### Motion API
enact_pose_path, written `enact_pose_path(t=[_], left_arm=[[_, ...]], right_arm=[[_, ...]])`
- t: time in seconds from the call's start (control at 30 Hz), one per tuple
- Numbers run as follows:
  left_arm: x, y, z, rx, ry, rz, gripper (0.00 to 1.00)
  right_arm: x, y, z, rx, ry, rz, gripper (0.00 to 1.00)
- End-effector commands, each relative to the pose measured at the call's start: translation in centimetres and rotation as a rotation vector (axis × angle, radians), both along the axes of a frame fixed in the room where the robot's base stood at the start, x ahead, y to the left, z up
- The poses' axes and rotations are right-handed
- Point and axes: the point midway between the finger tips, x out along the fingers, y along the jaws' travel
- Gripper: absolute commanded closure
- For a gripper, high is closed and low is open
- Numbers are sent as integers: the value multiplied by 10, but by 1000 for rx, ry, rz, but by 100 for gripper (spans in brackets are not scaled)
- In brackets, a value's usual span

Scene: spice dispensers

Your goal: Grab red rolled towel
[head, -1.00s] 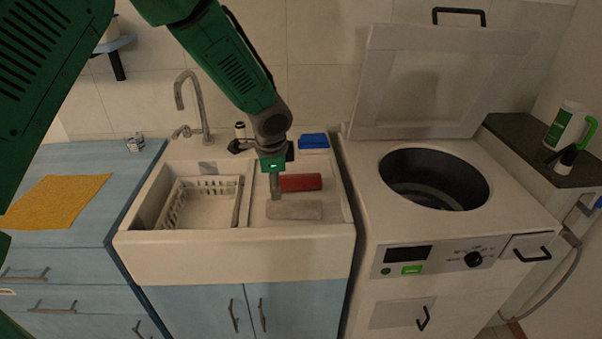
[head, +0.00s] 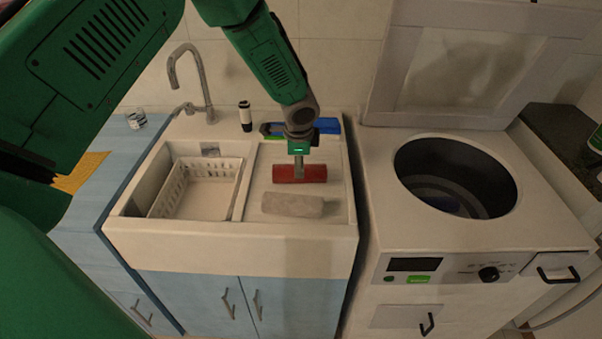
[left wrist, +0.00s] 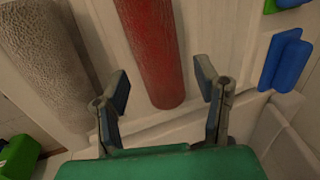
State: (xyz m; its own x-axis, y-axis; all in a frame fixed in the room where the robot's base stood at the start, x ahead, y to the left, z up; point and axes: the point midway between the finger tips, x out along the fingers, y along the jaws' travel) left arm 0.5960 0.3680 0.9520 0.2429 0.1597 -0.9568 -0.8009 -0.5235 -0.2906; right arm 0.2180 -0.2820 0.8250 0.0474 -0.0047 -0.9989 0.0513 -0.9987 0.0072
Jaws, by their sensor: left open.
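The red rolled towel (head: 315,173) lies on the sink's drainboard, behind a grey rolled towel (head: 293,205). My left gripper (head: 299,168) points down at the red towel, over its middle in the head view. In the left wrist view my left gripper (left wrist: 163,78) is open, with one finger on each side of the red rolled towel (left wrist: 150,45). I see no finger closed on it, and I cannot tell the height gap. The grey towel (left wrist: 45,55) lies to the left there, outside the fingers. My right gripper is not in view.
A white basket (head: 195,190) sits in the basin left of the drainboard. The faucet (head: 190,75) and a dark-and-white bottle (head: 245,116) stand behind. A blue item (head: 328,126) lies behind the red towel. The open washer (head: 455,178) is to the right.

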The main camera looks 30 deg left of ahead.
Motion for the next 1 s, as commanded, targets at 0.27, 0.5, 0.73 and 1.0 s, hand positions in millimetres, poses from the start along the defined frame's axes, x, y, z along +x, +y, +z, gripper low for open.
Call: enact_pose_path(t=[0.27,0.5,0.73,1.0], left_arm=[[3,2,-23,-1,1,0,43],[11,6,-54,-2,0,2,43],[12,6,-57,-2,-2,1,43],[13,6,-57,-1,-2,0,88]], right_arm=[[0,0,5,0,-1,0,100],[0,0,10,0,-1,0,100],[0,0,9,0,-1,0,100],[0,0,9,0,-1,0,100]])
